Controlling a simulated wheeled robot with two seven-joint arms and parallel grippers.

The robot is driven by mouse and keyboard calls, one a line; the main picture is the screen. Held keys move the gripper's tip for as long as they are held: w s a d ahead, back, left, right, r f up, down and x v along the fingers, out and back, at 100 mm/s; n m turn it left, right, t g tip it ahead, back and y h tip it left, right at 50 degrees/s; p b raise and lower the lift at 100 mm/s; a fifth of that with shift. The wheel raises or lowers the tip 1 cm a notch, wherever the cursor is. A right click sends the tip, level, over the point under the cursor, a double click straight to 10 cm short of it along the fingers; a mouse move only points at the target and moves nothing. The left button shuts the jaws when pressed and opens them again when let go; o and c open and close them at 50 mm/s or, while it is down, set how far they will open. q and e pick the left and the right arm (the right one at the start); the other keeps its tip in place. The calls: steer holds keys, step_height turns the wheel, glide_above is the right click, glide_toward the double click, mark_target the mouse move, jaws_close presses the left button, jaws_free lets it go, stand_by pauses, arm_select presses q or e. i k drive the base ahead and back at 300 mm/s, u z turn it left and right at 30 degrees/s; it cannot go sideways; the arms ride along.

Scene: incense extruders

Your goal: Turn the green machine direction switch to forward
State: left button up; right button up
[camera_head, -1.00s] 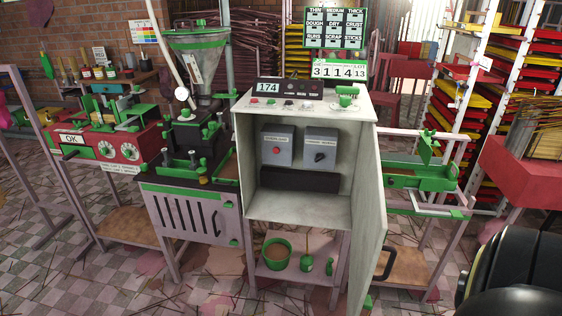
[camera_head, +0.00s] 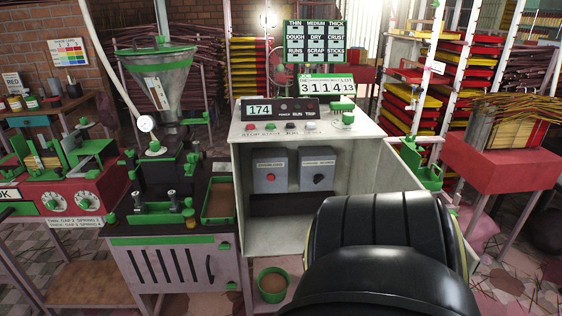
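The green machine (camera_head: 172,206) stands left of centre, with a hopper on top and a green-trimmed base. Beside it is an open pale control cabinet (camera_head: 247,216). Inside are two grey boxes: the left box (camera_head: 271,160) has a red button, and the right box (camera_head: 317,160) has a black rotary switch (camera_head: 319,179). The switch knob looks tilted; its label is too small to read. A black rounded part of my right arm covers the lower right of the cabinet. Neither of my grippers shows.
The cabinet top carries a display (camera_head: 260,110) reading 174 and a row of buttons. A green pot (camera_head: 272,284) sits below the cabinet. A red machine (camera_head: 62,192) is at left. A red table (camera_head: 500,162) and loaded racks stand at right.

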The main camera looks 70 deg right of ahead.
mark_target(318, 177)
steer(key=i, duration=0.5)
steer(key=u, duration=1.9)
steer(key=i, duration=0.4)
steer(key=z, duration=3.7)
